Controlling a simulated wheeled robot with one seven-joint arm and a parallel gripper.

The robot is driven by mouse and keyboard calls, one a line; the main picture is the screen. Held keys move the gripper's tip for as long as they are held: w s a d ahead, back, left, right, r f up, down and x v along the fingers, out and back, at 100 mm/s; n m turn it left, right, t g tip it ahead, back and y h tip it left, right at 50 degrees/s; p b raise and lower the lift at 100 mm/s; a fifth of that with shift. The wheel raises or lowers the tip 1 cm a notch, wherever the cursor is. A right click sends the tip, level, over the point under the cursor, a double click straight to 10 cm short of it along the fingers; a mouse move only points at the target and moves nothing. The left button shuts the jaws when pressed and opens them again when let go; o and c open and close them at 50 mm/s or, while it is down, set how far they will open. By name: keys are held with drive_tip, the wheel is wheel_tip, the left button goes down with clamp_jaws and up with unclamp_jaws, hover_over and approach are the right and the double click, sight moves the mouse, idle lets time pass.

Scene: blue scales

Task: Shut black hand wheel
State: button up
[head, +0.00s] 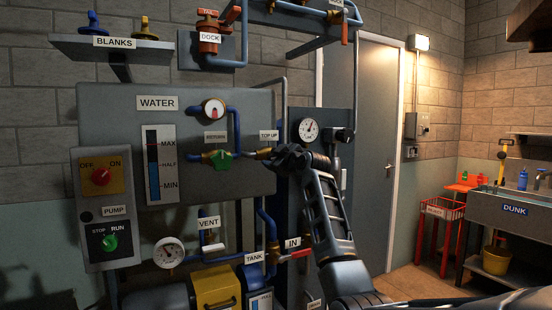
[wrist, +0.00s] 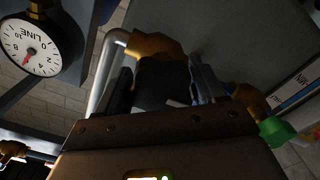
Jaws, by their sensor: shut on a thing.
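The black hand wheel (wrist: 165,78) sits on a brass valve (wrist: 152,46) in the wrist view, with a dark jaw on each side of it. My gripper (wrist: 161,88) is shut on the wheel. In the head view my gripper (head: 288,156) is at the right end of the brass and blue pipe run, just under the TOP UP label (head: 269,135). There the jaws largely cover the wheel, and I cannot tell how far it is turned.
A green handle (head: 222,160) is on the same pipe to the left. A round gauge (head: 308,130) is close at the upper right, and a red lever (head: 295,255) is below. The grey WATER panel (head: 115,120) stands behind. Open floor lies right, before the sink.

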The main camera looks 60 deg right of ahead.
drive_tip(key=shift+m, duration=0.3)
drive_tip(key=m, duration=0.3)
drive_tip(key=shift+m, duration=0.4)
drive_tip(key=m+p, duration=0.1)
drive_tip(key=m, duration=0.3)
drive_tip(key=shift+r+m, duration=0.1)
drive_tip(key=shift+m, duration=0.2)
drive_tip(key=m+p, duration=0.2)
drive_tip(key=m, duration=0.3)
drive_tip(key=shift+m+p, duration=0.85)
drive_tip(key=shift+m, duration=1.35)
drive_tip(key=o, duration=1)
drive_tip(key=shift+c, duration=0.2)
